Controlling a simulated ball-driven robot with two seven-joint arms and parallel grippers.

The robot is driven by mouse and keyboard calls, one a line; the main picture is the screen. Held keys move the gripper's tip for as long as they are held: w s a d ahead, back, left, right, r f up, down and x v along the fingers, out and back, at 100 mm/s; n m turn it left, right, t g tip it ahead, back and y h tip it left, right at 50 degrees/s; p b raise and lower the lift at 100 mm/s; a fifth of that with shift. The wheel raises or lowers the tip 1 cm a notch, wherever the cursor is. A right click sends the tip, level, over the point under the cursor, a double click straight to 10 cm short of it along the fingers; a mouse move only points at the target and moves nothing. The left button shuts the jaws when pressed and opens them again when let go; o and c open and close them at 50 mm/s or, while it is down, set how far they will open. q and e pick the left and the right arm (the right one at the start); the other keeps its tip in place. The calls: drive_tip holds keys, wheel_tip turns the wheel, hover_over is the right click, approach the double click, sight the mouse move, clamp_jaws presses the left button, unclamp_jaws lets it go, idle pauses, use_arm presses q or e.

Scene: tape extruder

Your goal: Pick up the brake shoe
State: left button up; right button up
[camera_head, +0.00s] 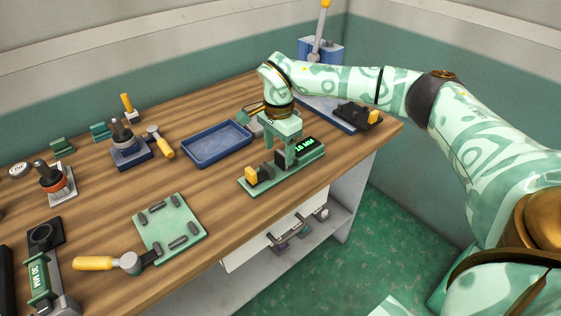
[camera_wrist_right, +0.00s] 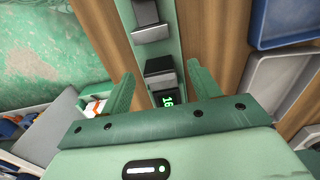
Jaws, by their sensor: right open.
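A long green device (camera_head: 290,168) with a lit "16 MM" display (camera_head: 305,145) stands near the front right edge of the table. A dark block (camera_wrist_right: 160,68) sits on its green bar; I cannot tell for sure whether this block is the brake shoe. My right gripper (camera_head: 283,146) points down over the device. In the right wrist view its open fingers (camera_wrist_right: 160,72) stand on either side of the bar and the dark block, with gaps beside them. A second dark block (camera_wrist_right: 150,20) sits further along the bar. My left gripper is out of view.
A blue tray (camera_head: 217,143) lies just left of the device, and a grey-blue tray (camera_head: 325,113) behind it. A green plate with dark pieces (camera_head: 170,228), a yellow-handled tool (camera_head: 95,263) and several stamp-like tools are further left. Bare wood lies between them. The table's front edge is close.

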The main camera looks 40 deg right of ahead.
sight(280, 154)
wheel_tip(280, 154, down, 4)
drive_tip(key=shift+r+b, duration=0.1)
drive_tip(key=shift+b, duration=0.45)
drive_tip(key=shift+r, duration=0.1)
drive_tip(key=shift+s, duration=0.1)
drive_tip(key=c, duration=1.2)
